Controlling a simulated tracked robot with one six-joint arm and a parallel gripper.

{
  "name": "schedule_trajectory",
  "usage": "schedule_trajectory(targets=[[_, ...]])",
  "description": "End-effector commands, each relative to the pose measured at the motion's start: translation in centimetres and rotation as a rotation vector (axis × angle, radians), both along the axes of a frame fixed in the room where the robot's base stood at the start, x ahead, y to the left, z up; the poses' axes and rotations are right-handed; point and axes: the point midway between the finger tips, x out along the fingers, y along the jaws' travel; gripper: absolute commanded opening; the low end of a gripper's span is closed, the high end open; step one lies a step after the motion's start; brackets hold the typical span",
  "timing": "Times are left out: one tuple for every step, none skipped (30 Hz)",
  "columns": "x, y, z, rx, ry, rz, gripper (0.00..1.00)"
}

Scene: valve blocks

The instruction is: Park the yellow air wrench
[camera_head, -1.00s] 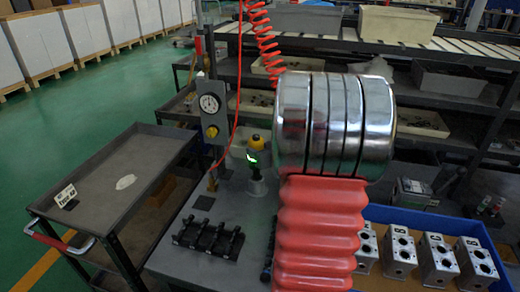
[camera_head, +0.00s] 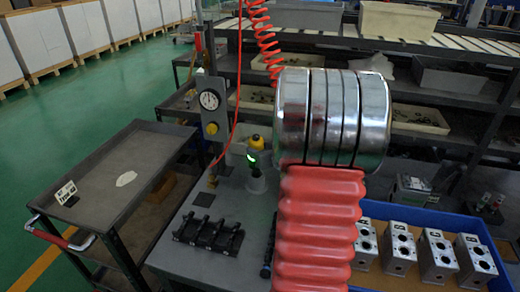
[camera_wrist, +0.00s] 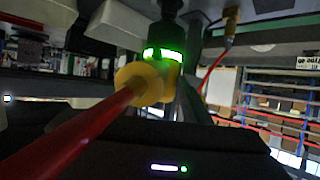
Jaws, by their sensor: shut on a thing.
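The yellow air wrench (camera_head: 255,150) has a yellow top, a dark body and a green light. In the head view it is upright at a pale, cup-like holder (camera_head: 258,185) on the grey bench; I cannot tell whether it is fully seated. In the wrist view the wrench (camera_wrist: 150,82) shows its yellow end, green lit ring and a red hose running to the lower left. My gripper (camera_wrist: 175,100) is shut on the wrench; its fingers show only partly and darkly. In the head view my arm's chrome and red bellows hide the gripper.
A gauge post (camera_head: 210,115) with a red hose stands left of the wrench. Black clamp blocks (camera_head: 208,232) lie in front. A blue-rimmed bin (camera_head: 430,222) of metal valve blocks (camera_head: 437,255) is at right. A grey cart (camera_head: 100,185) is at left, with shelves behind.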

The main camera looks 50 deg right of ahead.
Motion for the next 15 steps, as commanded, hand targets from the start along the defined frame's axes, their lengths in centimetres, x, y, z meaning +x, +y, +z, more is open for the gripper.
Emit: schedule_trajectory(targets=[[0.10,-0.07,0.22,-0.003,-0.005,0.000,0.03],[0.10,-0.07,0.17,-0.003,-0.005,0.000,0.03],[0.09,-0.08,0.11,-0.003,-0.005,0.000,0.03],[0.10,-0.08,0.07,-0.003,-0.005,0.000,0.03],[0.09,-0.08,0.02,-0.003,-0.005,0.000,0.03],[0.10,-0.08,-0.04,-0.003,-0.005,0.000,0.03],[0.10,-0.08,-0.10,-0.003,-0.005,0.000,0.03],[0.09,-0.08,-0.14,-0.003,-0.005,0.000,0.03],[0.10,-0.08,-0.20,-0.002,-0.006,0.000,0.03],[0.10,-0.09,-0.24,-0.002,-0.006,0.000,0.03],[0.10,-0.08,-0.28,-0.002,-0.006,0.000,0.03],[0.10,-0.08,-0.35,-0.002,-0.006,0.000,0.03],[0.09,-0.08,-0.39,-0.002,-0.006,0.000,0.03],[0.09,-0.08,-0.43,-0.002,-0.006,0.000,0.03],[0.09,-0.08,-0.49,-0.002,-0.006,0.000,0.03]])
